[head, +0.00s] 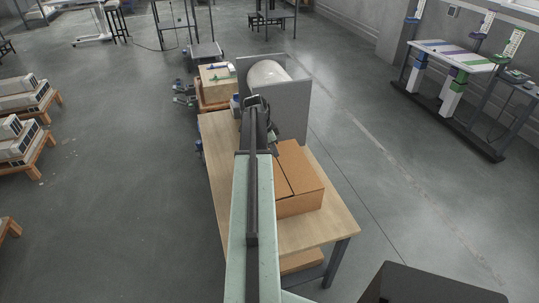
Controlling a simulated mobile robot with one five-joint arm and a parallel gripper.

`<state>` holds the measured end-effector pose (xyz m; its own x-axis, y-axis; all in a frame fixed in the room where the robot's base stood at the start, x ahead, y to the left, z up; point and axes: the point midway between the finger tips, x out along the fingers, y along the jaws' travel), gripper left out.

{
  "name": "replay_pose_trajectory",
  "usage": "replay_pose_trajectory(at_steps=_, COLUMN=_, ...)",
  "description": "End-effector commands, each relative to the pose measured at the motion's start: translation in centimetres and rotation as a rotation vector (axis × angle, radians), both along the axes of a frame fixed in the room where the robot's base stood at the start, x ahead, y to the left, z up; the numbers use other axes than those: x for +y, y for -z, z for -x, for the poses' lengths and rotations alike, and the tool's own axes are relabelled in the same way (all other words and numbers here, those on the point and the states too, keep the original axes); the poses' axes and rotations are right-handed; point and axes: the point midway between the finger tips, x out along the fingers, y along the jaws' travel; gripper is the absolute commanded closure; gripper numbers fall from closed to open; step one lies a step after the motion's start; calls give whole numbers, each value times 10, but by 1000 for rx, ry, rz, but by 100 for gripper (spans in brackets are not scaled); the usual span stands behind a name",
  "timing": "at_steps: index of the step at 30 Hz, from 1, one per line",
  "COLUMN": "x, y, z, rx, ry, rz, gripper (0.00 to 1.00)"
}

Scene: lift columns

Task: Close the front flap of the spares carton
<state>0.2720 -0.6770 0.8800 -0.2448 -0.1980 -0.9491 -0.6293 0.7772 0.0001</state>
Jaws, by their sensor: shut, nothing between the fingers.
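The brown spares carton (303,172) sits on the wooden table (325,229), just right of my arm. Its top panels look nearly flat, with a dark seam running along them. My arm covers the carton's left part, so I cannot tell how every flap lies. My gripper (272,134) is at the far end of my outstretched arm, small and dark, by the carton's far left corner. It is shut and holds nothing. I cannot tell whether it touches the carton.
A grey panel (290,108) stands upright at the table's far end, with a pale rounded object (267,73) behind it. A box (217,82) with small items stands beyond the table. Pallets with white boxes (22,143) stand left. Open floor lies on both sides.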

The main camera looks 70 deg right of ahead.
Motion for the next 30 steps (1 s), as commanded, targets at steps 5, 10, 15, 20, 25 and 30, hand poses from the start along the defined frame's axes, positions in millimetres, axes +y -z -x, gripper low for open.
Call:
replay_pose_trajectory(at_steps=5, x=-5, y=48, z=6, rx=0, ry=-1, rz=0, gripper=100)
replay_pose_trajectory(at_steps=10, x=-6, y=62, z=7, rx=0, ry=-1, rz=0, gripper=100)
replay_pose_trajectory(at_steps=15, x=-6, y=60, z=7, rx=0, ry=-2, rz=0, gripper=100)
replay_pose_trajectory(at_steps=20, x=-6, y=60, z=7, rx=0, ry=-2, rz=0, gripper=100)
replay_pose_trajectory(at_steps=25, x=-7, y=78, z=9, rx=0, ry=-2, rz=0, gripper=100)
replay_pose_trajectory(at_steps=30, x=-8, y=82, z=10, rx=0, ry=-1, rz=-3, gripper=100)
